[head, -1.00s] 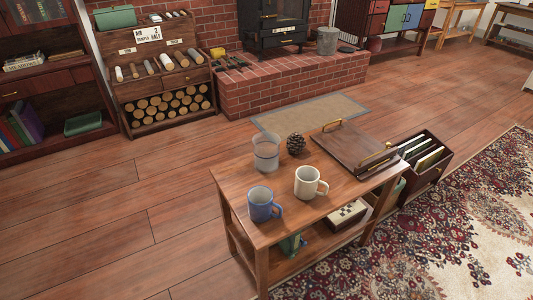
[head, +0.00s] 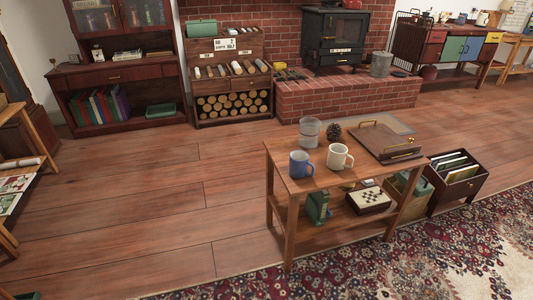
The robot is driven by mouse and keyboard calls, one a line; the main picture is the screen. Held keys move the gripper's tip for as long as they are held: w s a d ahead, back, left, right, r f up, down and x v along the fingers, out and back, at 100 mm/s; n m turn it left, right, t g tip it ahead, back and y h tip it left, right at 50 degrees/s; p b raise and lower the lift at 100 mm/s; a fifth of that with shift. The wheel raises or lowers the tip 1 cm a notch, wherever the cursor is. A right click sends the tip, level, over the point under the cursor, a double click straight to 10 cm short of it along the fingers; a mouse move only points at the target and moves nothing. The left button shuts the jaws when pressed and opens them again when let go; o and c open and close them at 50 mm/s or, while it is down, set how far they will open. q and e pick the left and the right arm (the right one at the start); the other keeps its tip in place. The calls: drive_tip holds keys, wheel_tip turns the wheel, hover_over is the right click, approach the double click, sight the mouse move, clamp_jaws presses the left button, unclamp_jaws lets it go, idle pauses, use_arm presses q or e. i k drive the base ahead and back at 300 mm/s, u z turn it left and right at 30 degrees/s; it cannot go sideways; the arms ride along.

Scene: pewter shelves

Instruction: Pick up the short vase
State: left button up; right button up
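A short, wide, clear glass vessel (head: 309,132) stands upright near the back left of the small wooden table (head: 292,183). It may be the short vase, but I cannot tell for sure. A small pale jar-like item (head: 98,53) stands on the dark cabinet at the back left; it is too small to identify. Neither of my grippers is in view.
On the table are a blue mug (head: 300,164), a cream mug (head: 339,157), a pine cone (head: 334,131) and a wooden tray (head: 384,142). A crate of records (head: 459,182) stands to its right. The wooden floor (head: 160,215) left of the table is open.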

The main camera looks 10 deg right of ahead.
sight(309, 130)
drive_tip(key=u, duration=0.55)
drive_tip(key=i, duration=0.85)
drive_tip(key=z, duration=0.8)
